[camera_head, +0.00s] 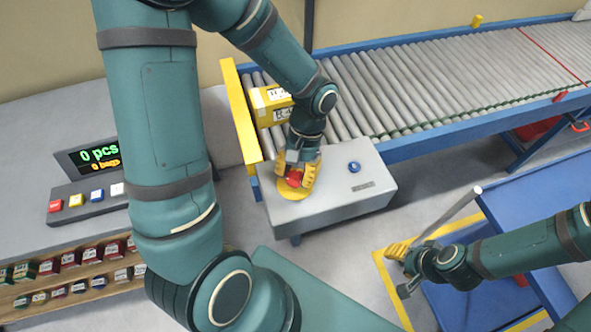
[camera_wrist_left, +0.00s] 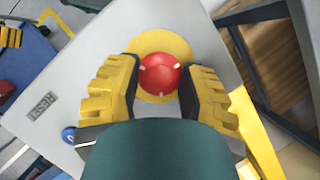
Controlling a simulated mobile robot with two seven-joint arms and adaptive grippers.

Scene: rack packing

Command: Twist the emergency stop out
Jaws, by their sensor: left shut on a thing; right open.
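The red emergency stop button (camera_head: 294,178) sits on a round yellow plate (camera_head: 294,193) on top of a grey control box (camera_head: 341,201). In the left wrist view the red button (camera_wrist_left: 160,73) shows small white marks and lies between my finger pads, in front of the yellow plate (camera_wrist_left: 177,46). My left gripper (camera_head: 297,180) points down at the box with its yellow fingers on both sides of the button, shut on it. My right gripper (camera_head: 398,270) is open and empty at the lower right, well away from the box.
A blue button (camera_head: 354,167) and a label (camera_head: 363,186) are on the same box. A roller conveyor (camera_head: 430,75) runs behind it, with a yellow carton (camera_head: 270,104) at its left end. A counter display (camera_head: 97,155) stands left. A blue cart (camera_head: 540,200) is at right.

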